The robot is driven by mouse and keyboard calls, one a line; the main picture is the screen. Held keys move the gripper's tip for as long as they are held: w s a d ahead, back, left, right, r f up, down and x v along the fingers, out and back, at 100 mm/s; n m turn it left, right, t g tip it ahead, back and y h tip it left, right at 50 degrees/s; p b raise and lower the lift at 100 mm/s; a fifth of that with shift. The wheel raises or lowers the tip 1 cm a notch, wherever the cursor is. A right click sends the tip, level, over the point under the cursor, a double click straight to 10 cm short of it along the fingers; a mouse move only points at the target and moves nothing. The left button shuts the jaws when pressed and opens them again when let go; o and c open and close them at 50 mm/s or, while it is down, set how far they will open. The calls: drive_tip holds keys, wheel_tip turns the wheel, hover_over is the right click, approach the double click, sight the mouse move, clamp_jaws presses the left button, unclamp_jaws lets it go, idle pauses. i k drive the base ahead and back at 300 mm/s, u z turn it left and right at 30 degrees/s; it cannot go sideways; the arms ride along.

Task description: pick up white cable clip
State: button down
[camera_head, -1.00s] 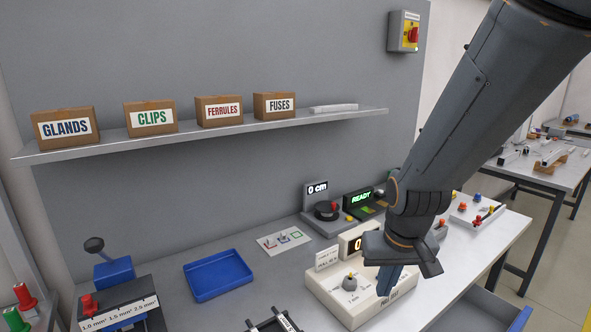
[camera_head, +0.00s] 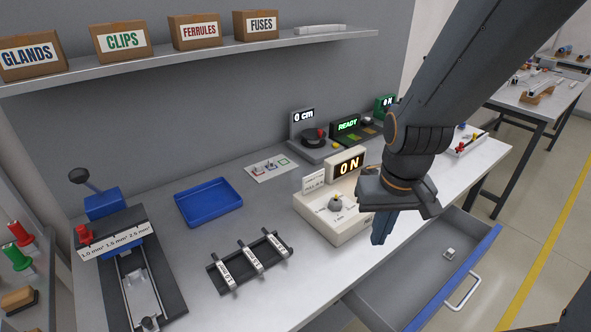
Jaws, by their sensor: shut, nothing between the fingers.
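A small whitish piece (camera_head: 450,254), which looks like the white cable clip, lies on the floor of the open grey drawer (camera_head: 405,275) toward its right side. It is too small to make out its shape. My gripper (camera_head: 380,238) points down with its dark blue fingers shut and empty. In the picture it is left of and a little above the clip, in front of the white tester box (camera_head: 330,224), and it covers part of that box.
The drawer's blue front (camera_head: 455,277) and handle (camera_head: 463,293) stick out below the bench. A blue tray (camera_head: 207,202), a black rack with labelled pieces (camera_head: 249,260) and a crimping press (camera_head: 128,255) stand on the bench. A shelf with boxes (camera_head: 120,40) hangs above.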

sight(449, 255)
drive_tip(key=u, duration=1.85)
drive_tip(key=k, duration=1.15)
drive_tip(key=z, duration=1.95)
drive_tip(key=i, duration=0.5)
drive_tip(key=u, duration=0.05)
